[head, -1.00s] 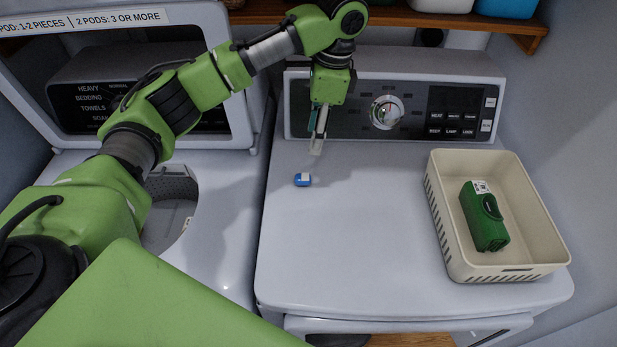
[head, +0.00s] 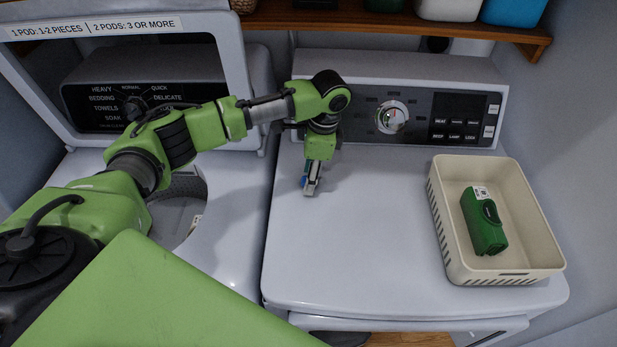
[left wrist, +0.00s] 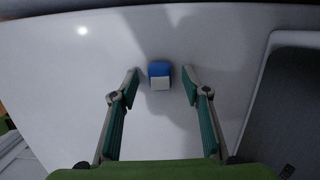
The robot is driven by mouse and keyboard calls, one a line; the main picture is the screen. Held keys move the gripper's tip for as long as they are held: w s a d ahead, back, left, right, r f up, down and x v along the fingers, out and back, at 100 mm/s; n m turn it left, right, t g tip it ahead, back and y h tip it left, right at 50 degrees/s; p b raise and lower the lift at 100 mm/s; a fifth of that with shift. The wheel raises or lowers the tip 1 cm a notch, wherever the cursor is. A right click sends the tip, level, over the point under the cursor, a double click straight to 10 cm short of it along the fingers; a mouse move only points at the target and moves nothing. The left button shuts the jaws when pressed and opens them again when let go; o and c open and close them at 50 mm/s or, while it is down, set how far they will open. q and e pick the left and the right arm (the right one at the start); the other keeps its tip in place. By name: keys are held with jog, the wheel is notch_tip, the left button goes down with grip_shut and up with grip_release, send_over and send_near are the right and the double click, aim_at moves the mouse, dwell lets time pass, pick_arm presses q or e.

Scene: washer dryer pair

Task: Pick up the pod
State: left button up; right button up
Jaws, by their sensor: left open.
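The pod (left wrist: 160,70) is small, blue and white, and lies on the dryer top (head: 370,230). In the head view the pod (head: 304,182) is mostly hidden by my left gripper (head: 310,190), which points down just over it. In the left wrist view my left gripper (left wrist: 161,84) is open, with one finger on each side of the pod and a gap on both sides. The fingers do not touch it. My right gripper is not in view.
A cream basket (head: 447,240) holding a green container (head: 484,222) stands on the right of the dryer top. The dryer's control panel (head: 415,110) rises behind. The washer (head: 235,215) with its raised lid is on the left. The dryer's middle is clear.

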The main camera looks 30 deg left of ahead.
pick_arm(q)
jog(key=shift+f, duration=0.2)
jog(key=c, duration=1)
jog(key=shift+o, duration=0.2)
